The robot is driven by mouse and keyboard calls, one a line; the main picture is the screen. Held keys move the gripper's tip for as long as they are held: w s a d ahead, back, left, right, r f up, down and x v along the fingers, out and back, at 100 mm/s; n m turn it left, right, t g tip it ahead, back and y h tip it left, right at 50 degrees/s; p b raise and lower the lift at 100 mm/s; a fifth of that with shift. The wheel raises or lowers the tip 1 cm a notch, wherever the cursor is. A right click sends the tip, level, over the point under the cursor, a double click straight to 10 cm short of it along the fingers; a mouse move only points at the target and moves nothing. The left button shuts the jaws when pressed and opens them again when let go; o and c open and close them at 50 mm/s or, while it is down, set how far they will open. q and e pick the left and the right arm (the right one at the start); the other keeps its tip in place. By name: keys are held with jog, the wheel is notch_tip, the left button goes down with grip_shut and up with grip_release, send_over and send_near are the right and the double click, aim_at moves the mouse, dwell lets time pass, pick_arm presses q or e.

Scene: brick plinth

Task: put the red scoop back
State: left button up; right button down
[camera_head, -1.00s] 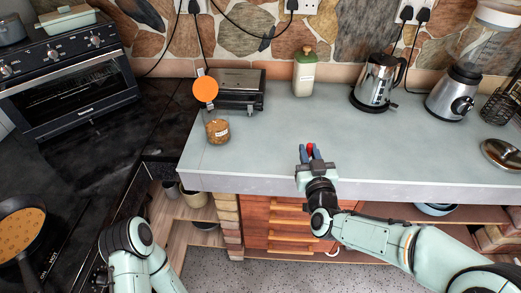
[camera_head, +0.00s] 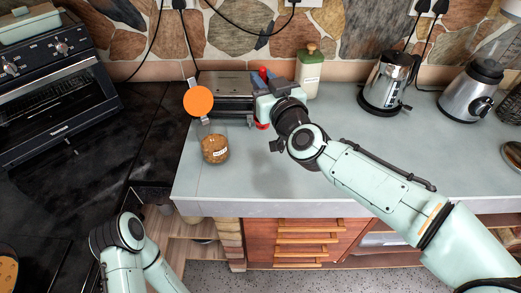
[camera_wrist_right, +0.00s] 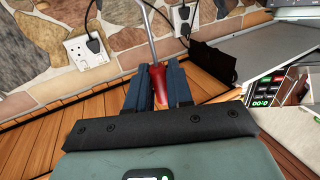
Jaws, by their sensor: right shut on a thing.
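My right gripper (camera_head: 264,77) is shut on the red scoop (camera_head: 264,72) above the back of the counter, in front of the toaster. In the right wrist view the scoop's red handle (camera_wrist_right: 158,88) sits between the two dark blue fingers of the right gripper (camera_wrist_right: 157,75). In the head view most of the scoop is hidden by the gripper. My left arm shows at the lower left, but its gripper is out of view.
A green-topped bottle (camera_head: 310,72), kettle (camera_head: 386,82) and blender (camera_head: 472,92) stand to the right. The counter's front middle (camera_head: 255,185) is clear.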

jog(key=b, duration=0.2)
send_over(265, 128)
jog(key=f, duration=0.5)
jog(key=shift+w+f, duration=0.35)
notch_tip(265, 128, down, 7)
jog(key=b, duration=0.2)
jog(key=shift+w+a+f+b, duration=0.1)
jog(key=shift+a+b, duration=0.05)
jog(key=shift+b, duration=0.15)
pick_arm(q)
jog(key=shift+f+b, duration=0.45)
jog(key=shift+f, duration=2.45)
pick_arm(e)
jog(key=shift+f, duration=2.45)
jog(key=shift+f, duration=0.2)
pick_arm(q)
jog(key=shift+f, duration=0.15)
pick_arm(e)
jog(key=c, duration=1)
grip_release()
jog(key=shift+r, duration=0.1)
pick_arm(q)
jog(key=shift+w+f+t+b, duration=0.3)
jog(key=shift+f+b, duration=0.1)
jog(key=shift+b, duration=0.3)
pick_arm(e)
jog(key=v, duration=1.2)
